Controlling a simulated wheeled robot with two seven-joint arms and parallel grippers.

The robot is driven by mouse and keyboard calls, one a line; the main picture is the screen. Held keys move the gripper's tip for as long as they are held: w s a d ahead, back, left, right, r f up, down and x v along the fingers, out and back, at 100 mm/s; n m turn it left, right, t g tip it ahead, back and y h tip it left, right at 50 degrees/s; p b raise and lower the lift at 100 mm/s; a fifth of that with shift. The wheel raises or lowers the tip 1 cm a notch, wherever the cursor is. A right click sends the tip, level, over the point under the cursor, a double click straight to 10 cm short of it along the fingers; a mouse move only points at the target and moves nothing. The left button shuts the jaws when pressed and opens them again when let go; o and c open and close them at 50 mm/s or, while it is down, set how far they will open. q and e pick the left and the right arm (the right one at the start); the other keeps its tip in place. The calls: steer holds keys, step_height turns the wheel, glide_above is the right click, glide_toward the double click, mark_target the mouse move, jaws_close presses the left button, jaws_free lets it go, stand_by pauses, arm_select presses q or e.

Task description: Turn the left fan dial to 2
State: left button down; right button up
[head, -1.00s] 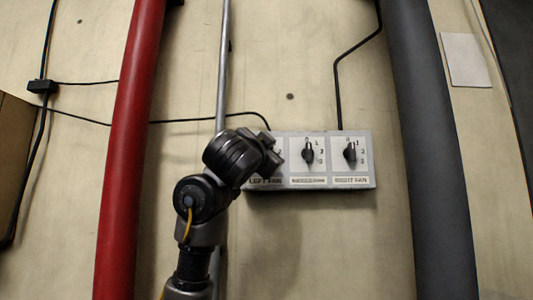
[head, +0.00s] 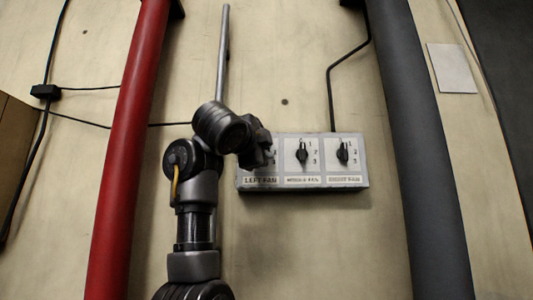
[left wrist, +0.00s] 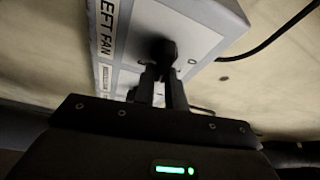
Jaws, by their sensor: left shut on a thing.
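The grey fan control box (head: 304,181) is mounted on the wall right of centre in the head view, with a row of three dials. My left gripper (head: 266,152) is in front of its left panel and hides the left fan dial there. In the left wrist view, my left gripper (left wrist: 162,82) is shut on the black left fan dial (left wrist: 162,48), beside the "LEFT FAN" label (left wrist: 105,35). The number that the dial points to cannot be read. The middle dial (head: 302,155) and the right dial (head: 343,154) show uncovered. My right gripper is not in view.
A red pipe (head: 125,150) runs up the wall left of my arm. A thick grey pipe (head: 425,150) runs up to the right of the box. A thin metal pipe (head: 223,50) rises behind my arm. Black cables (head: 331,90) lie along the wall.

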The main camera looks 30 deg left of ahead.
arm_select(q)
steer(key=shift+a+f, duration=0.15)
steer(key=c, duration=1.7)
jaws_free()
steer(key=shift+o, duration=1.3)
steer(key=shift+a, duration=0.2)
steer(key=s+b, duration=0.7)
steer(key=s, duration=0.3)
steer(key=shift+s+d+f, duration=0.15)
steer(key=shift+s+f, duration=0.1)
steer(key=shift+f, duration=0.1)
